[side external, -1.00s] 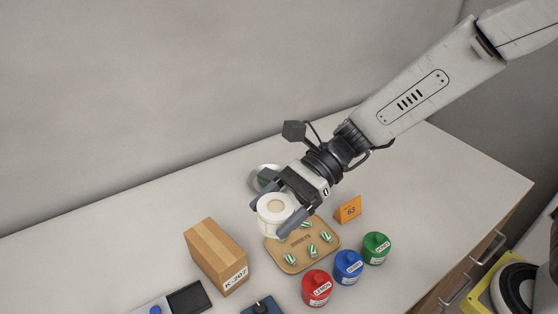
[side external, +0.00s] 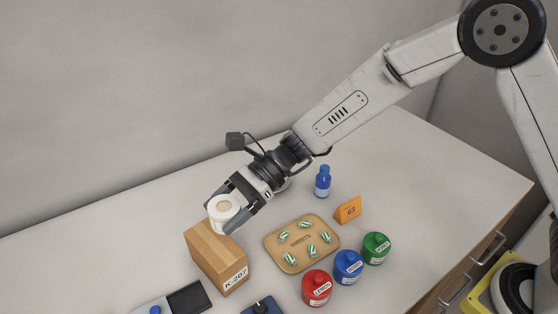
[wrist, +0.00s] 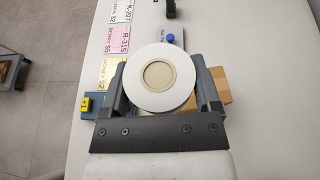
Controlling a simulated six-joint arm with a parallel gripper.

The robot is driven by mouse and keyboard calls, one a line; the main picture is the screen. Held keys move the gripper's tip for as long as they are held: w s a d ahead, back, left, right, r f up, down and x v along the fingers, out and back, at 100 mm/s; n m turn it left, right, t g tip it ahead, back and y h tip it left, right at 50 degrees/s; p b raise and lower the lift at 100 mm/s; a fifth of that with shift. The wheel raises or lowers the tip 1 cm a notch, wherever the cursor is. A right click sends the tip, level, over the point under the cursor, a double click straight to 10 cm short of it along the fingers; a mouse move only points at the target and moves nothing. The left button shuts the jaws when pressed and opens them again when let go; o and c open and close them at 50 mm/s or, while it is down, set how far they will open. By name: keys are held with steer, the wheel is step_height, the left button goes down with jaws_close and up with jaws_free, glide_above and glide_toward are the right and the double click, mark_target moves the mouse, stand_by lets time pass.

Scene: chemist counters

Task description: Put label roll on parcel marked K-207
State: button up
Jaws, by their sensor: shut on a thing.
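The label roll (side external: 224,206) is a white ring with a beige core. My gripper (side external: 230,212) is shut on it, one finger on each side. The roll also shows face-on in the wrist view (wrist: 150,56), between the fingers. The parcel (side external: 216,258) is a brown box with a K-207 label on its near end. In the side view the roll overlaps the far part of the parcel's top; I cannot tell if they touch. In the wrist view a part of the parcel (wrist: 215,85) shows beside the right finger, and the rest is hidden.
A wooden tray (side external: 275,257) with several striped sweets lies right of the parcel. Red (side external: 316,288), blue (side external: 348,267) and green (side external: 375,248) jars, an orange sign (side external: 348,210) and a blue bottle (side external: 323,182) stand farther right. A dark pad (side external: 188,299) lies near the parcel.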

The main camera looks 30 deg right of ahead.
glide_above(213, 242)
steer(key=shift+s+d+f, duration=0.1)
steer(key=shift+s+f, duration=0.05)
steer(key=shift+f, duration=1.05)
steer(key=shift+s+f, duration=0.1)
steer(key=shift+f, duration=1.1)
steer(key=shift+f, duration=0.1)
steer(key=shift+w+f, duration=0.15)
steer(key=shift+f, duration=1.6)
steer(key=shift+f, duration=0.1)
steer(key=o, duration=1.1)
